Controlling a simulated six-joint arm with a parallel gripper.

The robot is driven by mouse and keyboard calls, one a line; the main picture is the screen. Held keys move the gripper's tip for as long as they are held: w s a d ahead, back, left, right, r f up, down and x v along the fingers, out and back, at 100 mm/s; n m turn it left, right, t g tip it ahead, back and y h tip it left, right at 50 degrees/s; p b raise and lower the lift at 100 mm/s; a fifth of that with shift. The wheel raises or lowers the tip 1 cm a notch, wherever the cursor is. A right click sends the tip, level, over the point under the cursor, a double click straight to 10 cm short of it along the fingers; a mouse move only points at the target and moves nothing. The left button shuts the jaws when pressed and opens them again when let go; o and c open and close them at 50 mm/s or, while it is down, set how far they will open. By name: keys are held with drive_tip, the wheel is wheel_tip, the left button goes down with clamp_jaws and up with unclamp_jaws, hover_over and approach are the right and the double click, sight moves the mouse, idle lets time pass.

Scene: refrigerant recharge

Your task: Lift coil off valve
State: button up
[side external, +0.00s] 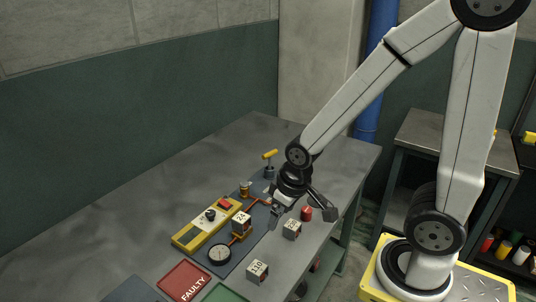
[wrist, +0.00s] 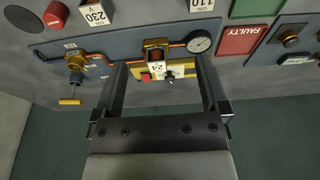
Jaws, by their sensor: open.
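The coil marked 24 (side external: 241,222) is a white-and-orange block sitting on the valve in the copper line of the blue-grey board (side external: 225,262). In the wrist view the coil (wrist: 157,62) shows between the finger lines, with the brass-coloured valve part (wrist: 155,43) at it. My gripper (wrist: 162,66) is open and empty, one finger on each side of the coil in that picture. In the side view my gripper (side external: 275,213) is to the right of the coil and apart from it. The valve body under the coil is mostly hidden.
A gauge (side external: 219,254), a yellow panel (side external: 187,240) and a yellow-handled valve (side external: 269,162) crowd the coil. Coils marked 230 (wrist: 97,14) and 110 (side external: 257,270) and a red cylinder (side external: 306,213) stand nearby. A red FAULTY tray (side external: 185,281) lies in front.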

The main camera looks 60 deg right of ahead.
idle(0.3)
drive_tip(key=n+g, duration=0.2)
drive_tip(key=n, duration=1.4)
hover_over(241, 217)
drive_tip(key=s, duration=0.1)
drive_tip(key=f, duration=0.3)
drive_tip(key=shift+a+f, duration=0.1)
drive_tip(key=shift+a, duration=0.1)
drive_tip(key=shift+w+d+f+n+g, duration=0.15)
drive_tip(key=shift+w+f+n+g, duration=0.2)
drive_tip(key=shift+w+n, duration=0.5)
drive_tip(key=shift+s, duration=0.2)
drive_tip(key=shift+s+d+f, duration=0.1)
drive_tip(key=shift+s+f, duration=0.05)
drive_tip(key=shift+f, duration=3.75)
drive_tip(key=c, duration=1.3)
